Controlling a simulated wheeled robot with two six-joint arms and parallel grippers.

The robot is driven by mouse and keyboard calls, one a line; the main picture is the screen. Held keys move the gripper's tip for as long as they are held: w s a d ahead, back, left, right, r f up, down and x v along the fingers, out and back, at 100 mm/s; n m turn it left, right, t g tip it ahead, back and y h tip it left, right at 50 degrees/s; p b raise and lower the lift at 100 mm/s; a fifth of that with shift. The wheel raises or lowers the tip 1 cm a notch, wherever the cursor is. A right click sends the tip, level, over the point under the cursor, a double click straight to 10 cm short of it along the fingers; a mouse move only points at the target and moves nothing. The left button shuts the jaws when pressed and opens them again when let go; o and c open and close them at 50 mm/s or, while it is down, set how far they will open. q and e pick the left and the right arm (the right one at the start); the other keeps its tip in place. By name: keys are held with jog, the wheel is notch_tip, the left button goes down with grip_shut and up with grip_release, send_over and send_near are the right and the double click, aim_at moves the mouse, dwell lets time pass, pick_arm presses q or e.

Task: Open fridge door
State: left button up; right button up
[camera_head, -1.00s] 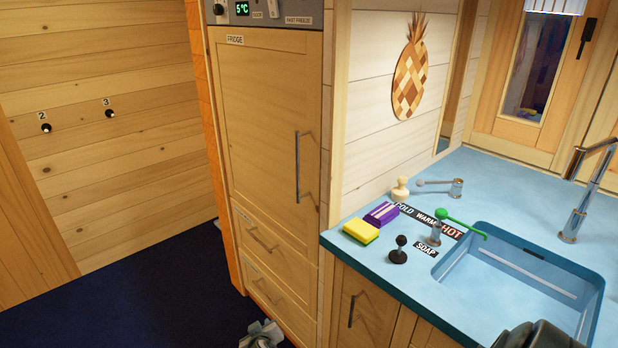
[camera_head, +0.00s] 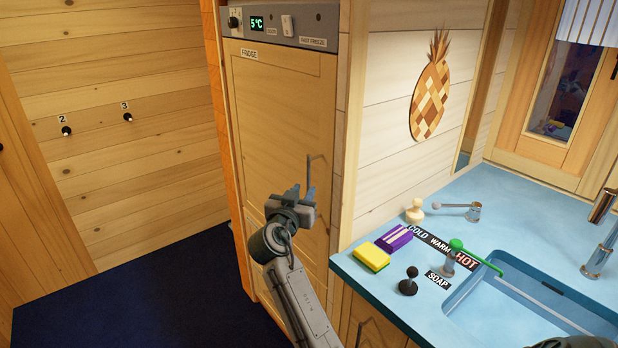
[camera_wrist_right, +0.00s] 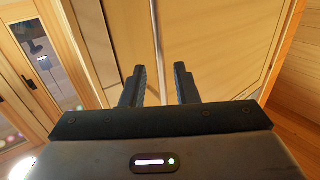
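The fridge door (camera_head: 280,110) is a light wooden panel labelled FRIDGE, closed flush in its cabinet. Its thin vertical metal handle (camera_head: 309,172) is on the right side of the door; my right gripper hides its lower part in the head view. My right gripper (camera_head: 303,191) is raised in front of the door at the handle. In the right wrist view the fingers (camera_wrist_right: 160,88) are apart, and the handle bar (camera_wrist_right: 155,40) runs down toward the gap between them. I cannot tell whether they touch it. My left gripper is not in view.
A blue counter (camera_head: 395,292) with a sink (camera_head: 540,300), a yellow sponge (camera_head: 371,257) and a soap lever (camera_head: 409,282) is to the right of the fridge. Dark blue floor (camera_head: 150,290) lies open to the left. A control panel (camera_head: 320,22) sits above the door.

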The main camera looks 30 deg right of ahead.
aim_at(308, 184)
jog(key=p+x, duration=0.1)
jog(key=x, duration=0.3)
jog(key=shift+w+r, duration=0.1)
jog(key=shift+w, duration=0.05)
jog(key=shift+w+d+p, duration=0.3)
jog(key=shift+d, duration=0.15)
grip_shut()
